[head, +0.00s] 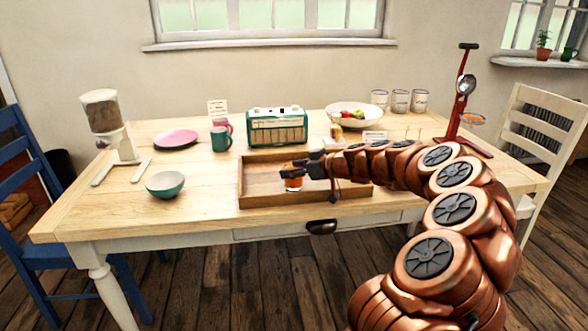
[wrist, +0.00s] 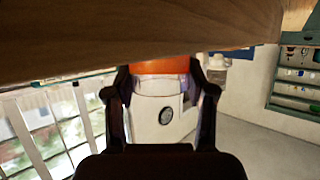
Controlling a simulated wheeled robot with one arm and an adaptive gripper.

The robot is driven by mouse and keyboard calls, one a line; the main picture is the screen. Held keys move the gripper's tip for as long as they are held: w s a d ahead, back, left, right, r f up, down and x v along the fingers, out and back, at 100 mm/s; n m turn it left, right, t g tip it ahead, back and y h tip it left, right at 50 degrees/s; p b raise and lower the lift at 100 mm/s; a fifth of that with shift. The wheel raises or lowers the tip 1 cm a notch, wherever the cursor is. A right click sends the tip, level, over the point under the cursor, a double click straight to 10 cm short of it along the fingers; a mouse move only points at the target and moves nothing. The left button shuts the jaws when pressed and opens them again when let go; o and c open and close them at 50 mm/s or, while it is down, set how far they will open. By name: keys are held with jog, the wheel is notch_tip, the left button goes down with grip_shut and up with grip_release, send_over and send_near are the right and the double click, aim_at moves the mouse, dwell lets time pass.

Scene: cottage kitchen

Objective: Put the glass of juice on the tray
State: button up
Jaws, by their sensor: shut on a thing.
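The glass of juice (head: 293,184), with orange juice in its lower part, is upright over the wooden tray (head: 305,200) in the head view. The tray lies near the table's front edge. My gripper (head: 303,168) reaches in from the right and is shut on the glass. In the wrist view, which looks upside down, the glass (wrist: 160,67) is between both fingers of my gripper (wrist: 160,100), close to a wooden surface (wrist: 120,35). I cannot tell whether the glass base touches the tray floor. My arm hides the tray's right part.
A green radio (head: 277,128) stands just behind the tray. A teal bowl (head: 165,184), a pink plate (head: 176,139) and a green mug (head: 221,139) are to the left. A fruit bowl (head: 353,113) and a red scale (head: 465,100) stand farther back right.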

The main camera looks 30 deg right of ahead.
jog(key=shift+f, duration=0.15)
jog(key=o, duration=1.3)
jog(key=shift+o, duration=0.2)
jog(key=shift+r, duration=0.2)
jog(key=v, duration=1.2)
